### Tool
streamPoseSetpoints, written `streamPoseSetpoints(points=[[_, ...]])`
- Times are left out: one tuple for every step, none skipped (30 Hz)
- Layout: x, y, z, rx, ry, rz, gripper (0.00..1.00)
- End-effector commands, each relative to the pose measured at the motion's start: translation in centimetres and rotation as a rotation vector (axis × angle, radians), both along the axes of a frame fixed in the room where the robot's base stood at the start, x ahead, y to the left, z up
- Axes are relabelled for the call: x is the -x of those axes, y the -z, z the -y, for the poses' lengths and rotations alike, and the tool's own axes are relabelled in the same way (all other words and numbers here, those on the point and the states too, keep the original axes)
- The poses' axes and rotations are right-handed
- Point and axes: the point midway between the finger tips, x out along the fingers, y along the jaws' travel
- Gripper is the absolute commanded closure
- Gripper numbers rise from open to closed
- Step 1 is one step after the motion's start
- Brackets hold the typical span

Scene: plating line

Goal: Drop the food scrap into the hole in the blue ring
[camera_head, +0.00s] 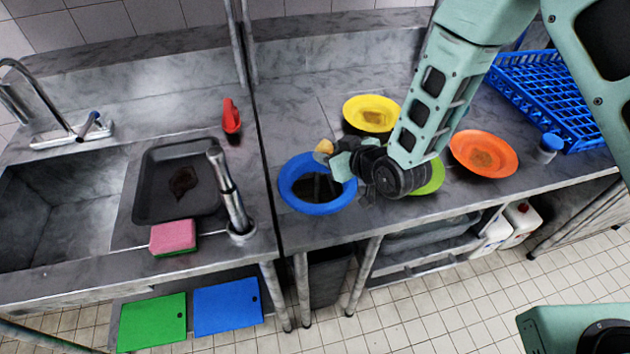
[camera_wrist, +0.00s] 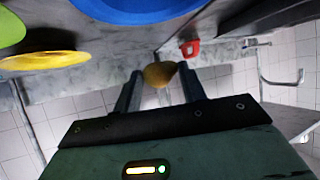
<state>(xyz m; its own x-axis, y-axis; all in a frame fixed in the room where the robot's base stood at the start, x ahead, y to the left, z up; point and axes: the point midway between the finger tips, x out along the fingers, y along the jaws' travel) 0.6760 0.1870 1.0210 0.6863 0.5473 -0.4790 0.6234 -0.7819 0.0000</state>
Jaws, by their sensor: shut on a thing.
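The blue ring (camera_head: 295,201) lies on the right-hand steel counter, around a dark hole. Its edge also shows at the top of the wrist view (camera_wrist: 140,12). My gripper (camera_head: 328,150) is at the ring's upper right edge in the head view, seemingly above the counter. It is shut on a small round yellow-brown food scrap (camera_head: 323,147). In the wrist view the scrap (camera_wrist: 159,74) sits between the two fingertips (camera_wrist: 160,78). Part of the ring's right side is close to my wrist in the head view.
Yellow (camera_head: 371,106), green (camera_head: 433,180) and orange (camera_head: 497,140) plates with brown stains lie to the right. A blue rack (camera_head: 545,95) stands farther right. At left are a black tray (camera_head: 147,195), a pink-green sponge (camera_head: 173,236), a red bottle (camera_head: 231,115) and a metal post (camera_head: 226,183).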

Motion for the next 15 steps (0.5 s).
streamPoseSetpoints(points=[[0.0,1.0,0.0,0.001,0.000,-0.001,0.80],[0.0,1.4,0.0,0.001,0.000,-0.001,0.80],[0.0,1.9,0.0,0.001,0.000,-0.002,0.80],[0.0,2.2,0.0,0.001,0.000,-0.002,0.80],[0.0,2.6,0.0,0.001,0.000,-0.002,0.80],[0.0,3.0,0.0,0.001,0.000,-0.002,0.80],[0.0,3.3,0.0,0.001,0.000,-0.002,0.80],[0.0,3.5,0.0,0.001,0.000,-0.002,0.80],[0.0,3.8,0.0,0.001,0.000,-0.001,0.80],[0.0,3.9,0.0,0.001,0.000,-0.001,0.80],[0.0,3.9,0.0,0.000,0.000,0.000,0.80],[0.0,4.0,0.0,0.000,0.000,0.000,0.80],[0.0,4.0,0.0,0.000,0.000,0.000,0.80],[0.0,4.0,0.0,0.000,0.000,0.000,0.80],[0.0,4.0,0.0,-0.001,0.000,0.001,0.80]])
